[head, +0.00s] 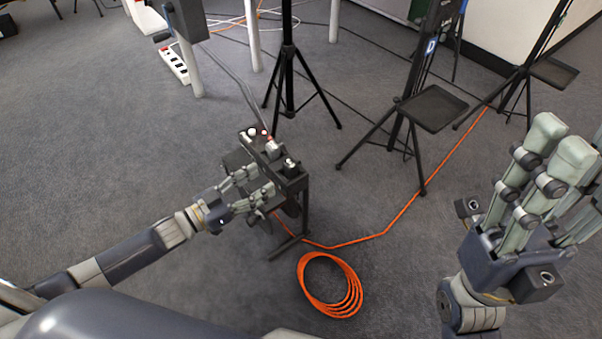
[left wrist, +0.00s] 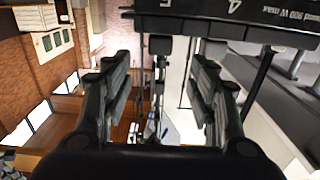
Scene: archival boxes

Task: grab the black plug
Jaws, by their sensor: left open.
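A black power strip (head: 270,158) sits on top of a small black stand, with a cable running up from it. It also shows close up in the left wrist view (left wrist: 190,22), marked with numbers and "900 W max". A small black plug-like piece (head: 290,163) stands at its near right end. My left gripper (head: 258,183) is open beside the strip, on its near left side, with its fingers pointing at it. In the left wrist view the open fingers (left wrist: 163,80) are empty; I cannot tell the plug there. My right gripper (head: 562,150) is raised, open and empty, at the right.
A coil of orange cable (head: 331,285) lies on the carpet near the stand, and its line runs off to the back right. Black tripods (head: 288,85) and a stand with a black tray (head: 431,108) are behind.

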